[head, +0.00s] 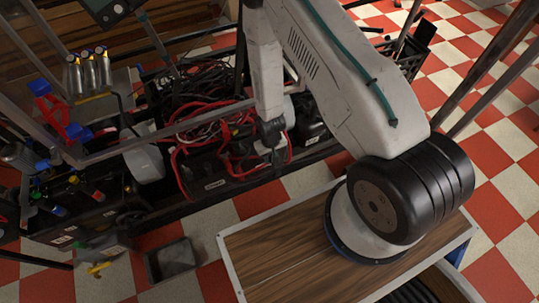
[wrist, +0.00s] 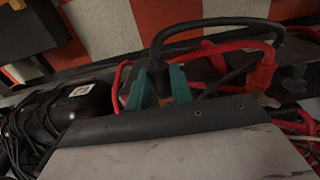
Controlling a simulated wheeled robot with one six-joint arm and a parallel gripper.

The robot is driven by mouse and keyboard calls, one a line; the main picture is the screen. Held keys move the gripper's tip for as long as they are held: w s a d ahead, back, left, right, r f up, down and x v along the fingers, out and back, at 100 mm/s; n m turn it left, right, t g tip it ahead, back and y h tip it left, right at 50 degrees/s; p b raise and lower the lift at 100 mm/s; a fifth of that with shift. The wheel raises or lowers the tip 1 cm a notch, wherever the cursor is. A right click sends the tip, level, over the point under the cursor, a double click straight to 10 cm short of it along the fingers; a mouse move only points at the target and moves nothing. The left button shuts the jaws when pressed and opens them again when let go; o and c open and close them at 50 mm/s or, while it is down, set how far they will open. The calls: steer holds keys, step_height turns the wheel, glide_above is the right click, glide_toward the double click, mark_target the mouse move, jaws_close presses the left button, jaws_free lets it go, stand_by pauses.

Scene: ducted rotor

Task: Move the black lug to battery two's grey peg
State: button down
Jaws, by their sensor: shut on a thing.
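My gripper (wrist: 160,86), with green fingers, is shut on the black lug (wrist: 156,72) in the wrist view. A thick black cable (wrist: 215,26) arcs from the lug over to the right. In the head view my gripper (head: 274,150) is low among the red cables, over the black battery boxes (head: 215,182); the lug cannot be made out there. I cannot tell which box is battery two. No grey peg can be clearly made out, and I cannot tell whether the lug touches one.
Red cables (wrist: 262,72) crowd the right of the gripper in the wrist view. A tangle of black cables (head: 200,92) lies behind in the head view. Metal frame bars (head: 165,130) cross the bay. A wooden-topped platform (head: 290,262) stands at the front.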

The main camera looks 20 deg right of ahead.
mark_target(270, 160)
steer(key=shift+s+d, duration=0.1)
steer(key=shift+s, duration=0.1)
steer(key=f, duration=0.3)
steer(key=shift+w+f, duration=0.2)
steer(key=shift+w, duration=0.9)
steer(key=shift+w, duration=1.4)
steer(key=c, duration=1.1)
jaws_free()
steer(key=shift+c, duration=0.2)
steer(key=shift+r, duration=3.95)
